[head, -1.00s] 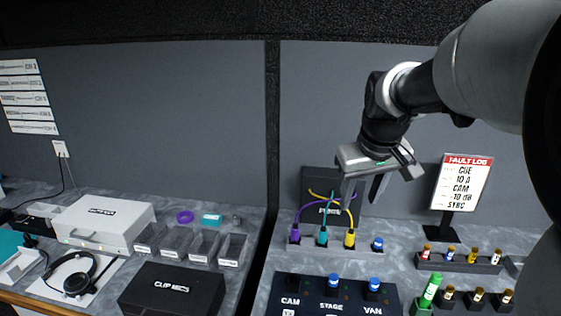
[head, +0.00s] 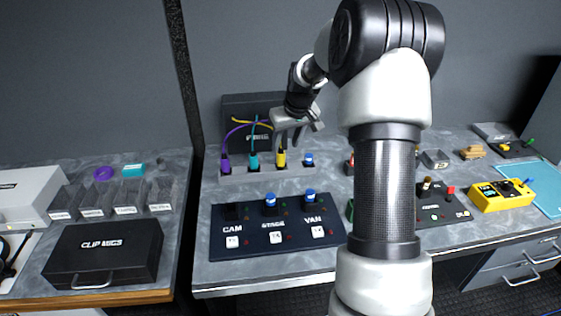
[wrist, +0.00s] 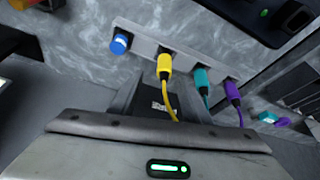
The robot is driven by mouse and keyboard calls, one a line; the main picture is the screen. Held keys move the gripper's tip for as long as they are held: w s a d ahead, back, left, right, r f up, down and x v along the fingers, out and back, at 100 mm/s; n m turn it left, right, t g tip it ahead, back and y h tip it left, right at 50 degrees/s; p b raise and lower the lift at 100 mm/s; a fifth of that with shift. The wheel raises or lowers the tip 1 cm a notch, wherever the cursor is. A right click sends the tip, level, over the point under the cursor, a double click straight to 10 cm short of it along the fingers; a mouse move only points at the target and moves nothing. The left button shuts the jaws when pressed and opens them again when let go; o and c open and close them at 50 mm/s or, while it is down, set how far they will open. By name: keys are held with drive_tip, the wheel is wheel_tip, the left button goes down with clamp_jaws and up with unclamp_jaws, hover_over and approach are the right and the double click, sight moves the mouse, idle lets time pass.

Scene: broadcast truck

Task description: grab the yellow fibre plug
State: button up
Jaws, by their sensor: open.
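The yellow fibre plug (head: 281,158) stands upright in the grey strip (head: 232,177) on the bench, its yellow cable rising from its top. It also shows in the wrist view (wrist: 165,65), left of the teal plug. My gripper (head: 290,142) is open and empty, just above and slightly right of the yellow plug, fingers pointing down. I cannot tell whether a finger touches the plug or its cable. The fingertips are not clear in the wrist view.
A teal plug (head: 253,160) and a purple plug (head: 226,165) stand left of the yellow one, and a blue-capped connector (head: 308,158) stands right. Their cables arch to a black box (head: 240,106) behind. A black CAM/STAGE/VAN panel (head: 262,238) lies in front.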

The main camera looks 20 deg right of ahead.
sight(282, 150)
drive_tip(key=x, duration=0.5)
drive_tip(key=shift+a+f, duration=0.4)
drive_tip(key=shift+w+f, duration=0.2)
drive_tip(key=shift+f, duration=0.25)
clamp_jaws()
